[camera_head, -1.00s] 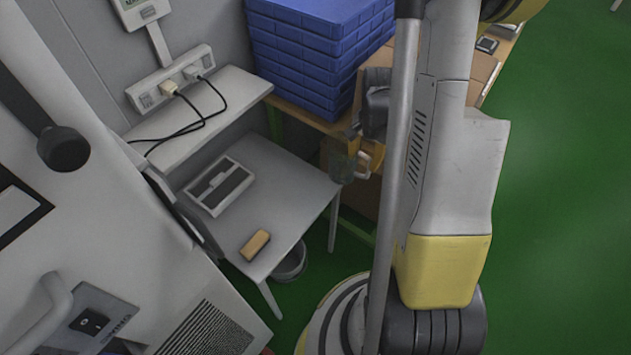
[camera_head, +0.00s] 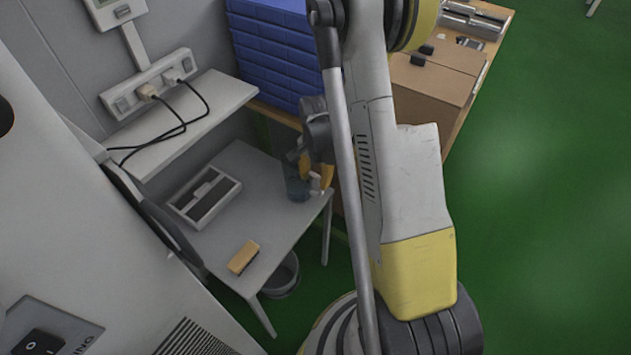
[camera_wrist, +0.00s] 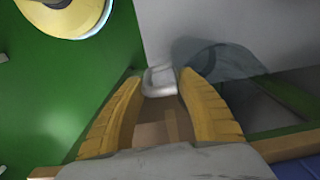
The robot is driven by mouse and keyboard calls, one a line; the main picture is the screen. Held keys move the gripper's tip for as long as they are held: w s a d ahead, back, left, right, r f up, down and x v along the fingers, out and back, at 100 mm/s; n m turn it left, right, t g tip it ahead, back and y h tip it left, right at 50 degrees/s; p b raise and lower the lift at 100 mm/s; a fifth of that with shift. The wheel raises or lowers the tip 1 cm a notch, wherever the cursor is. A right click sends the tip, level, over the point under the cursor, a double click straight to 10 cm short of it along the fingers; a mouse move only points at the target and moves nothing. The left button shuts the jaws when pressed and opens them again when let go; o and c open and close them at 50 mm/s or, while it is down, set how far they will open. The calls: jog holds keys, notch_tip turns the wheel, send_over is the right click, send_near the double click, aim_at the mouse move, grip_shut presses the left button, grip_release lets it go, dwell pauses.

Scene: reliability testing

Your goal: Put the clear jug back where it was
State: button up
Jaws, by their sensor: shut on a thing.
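The clear jug (camera_head: 296,186) is a see-through vessel. It shows at the right end of the small grey table (camera_head: 232,222), and I cannot tell whether it touches the top. My gripper (camera_head: 319,179) is to its right, shut on the handle. In the wrist view the jug's see-through body (camera_wrist: 222,62) is right of my yellow fingers. My gripper in the wrist view (camera_wrist: 160,78) has the pale handle between its fingertips. My arm hides part of the room behind it.
A grey case (camera_head: 205,196) and a tan block (camera_head: 243,257) lie on the table. A shelf (camera_head: 190,122) with a power strip is above its left side. Blue crates (camera_head: 272,55) stand behind. A bin (camera_head: 282,276) sits below. The table's middle is clear.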

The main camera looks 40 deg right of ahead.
jog(key=shift+r, duration=0.15)
jog(key=shift+f, duration=0.25)
jog(key=o, duration=1.4)
jog(key=shift+c, duration=0.2)
jog(key=shift+r, duration=0.1)
jog(key=shift+r, duration=0.1)
notch_tip(320, 180, up, 12)
jog(key=p, duration=0.5)
jog(key=s+a+r+n+t, duration=0.3)
jog(key=a+r+n, duration=0.45)
jog(key=r, duration=0.65)
jog(key=s+a+r+n+t, duration=0.4)
jog(key=s+a+r+n, duration=0.2)
jog(key=s+a, duration=0.3)
jog(key=shift+a, duration=0.6)
